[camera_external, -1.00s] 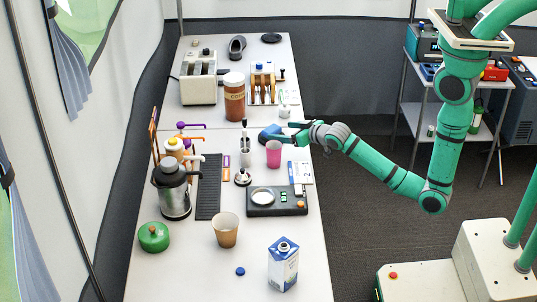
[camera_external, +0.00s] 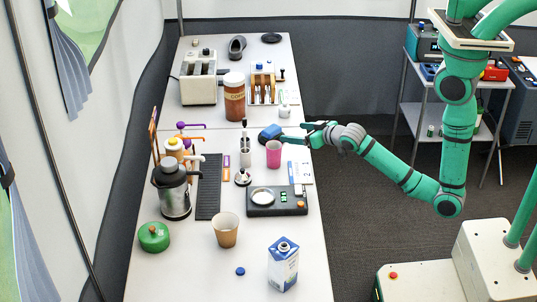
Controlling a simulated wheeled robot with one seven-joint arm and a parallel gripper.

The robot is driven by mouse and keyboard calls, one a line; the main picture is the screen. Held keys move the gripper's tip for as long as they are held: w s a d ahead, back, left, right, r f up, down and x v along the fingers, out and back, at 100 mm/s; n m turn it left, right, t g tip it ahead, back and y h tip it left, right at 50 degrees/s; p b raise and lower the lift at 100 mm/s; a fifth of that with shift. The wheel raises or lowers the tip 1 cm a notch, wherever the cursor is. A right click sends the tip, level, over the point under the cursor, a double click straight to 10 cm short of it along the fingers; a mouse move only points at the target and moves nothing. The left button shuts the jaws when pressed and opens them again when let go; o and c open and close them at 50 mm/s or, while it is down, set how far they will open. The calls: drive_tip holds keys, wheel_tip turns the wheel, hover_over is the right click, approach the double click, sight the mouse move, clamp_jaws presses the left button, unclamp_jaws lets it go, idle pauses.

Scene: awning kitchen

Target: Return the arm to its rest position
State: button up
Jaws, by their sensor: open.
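My arm, green with grey joints, reaches in from the right in the external view. My gripper (camera_external: 304,132) is over the right edge of the white table (camera_external: 195,268), just above and to the right of a pink cup (camera_external: 273,154). Its fingers are small in the picture and look apart, with nothing seen between them. A blue object (camera_external: 269,133) lies left of the fingertips; whether they touch it cannot be told.
A scale (camera_external: 277,209), a brown cup (camera_external: 225,230), a milk carton (camera_external: 283,264) and a brown jar (camera_external: 234,97) stand on the table. A shelf cart (camera_external: 455,135) stands at the back right. The floor between table and cart is clear.

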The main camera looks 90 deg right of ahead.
drive_tip(key=s+a+f+n+t+y, duration=0.1)
drive_tip(key=a, duration=0.3)
drive_tip(key=s+a+n+t, duration=0.1)
drive_tip(key=s+a, duration=0.1)
drive_tip(key=a, duration=0.2)
drive_tip(key=s+a+f+t+y, duration=0.1)
drive_tip(key=a, duration=0.3)
drive_tip(key=shift+s+f+n+y, duration=0.3)
drive_tip(key=shift+f+n, duration=0.05)
drive_tip(key=shift+n, duration=0.05)
drive_tip(key=s+a+r+n+t+y, duration=0.1)
drive_tip(key=s+a+r+n+y, duration=0.1)
drive_tip(key=s+a, duration=0.7)
drive_tip(key=s+a+r+n+t+y, duration=0.1)
drive_tip(key=s+a+r+n+y, duration=0.2)
drive_tip(key=s+a, duration=0.6)
drive_tip(key=shift+s+r+n+t+y, duration=0.15)
drive_tip(key=shift+s+n+t+y, duration=0.35)
drive_tip(key=shift+s+y, duration=0.65)
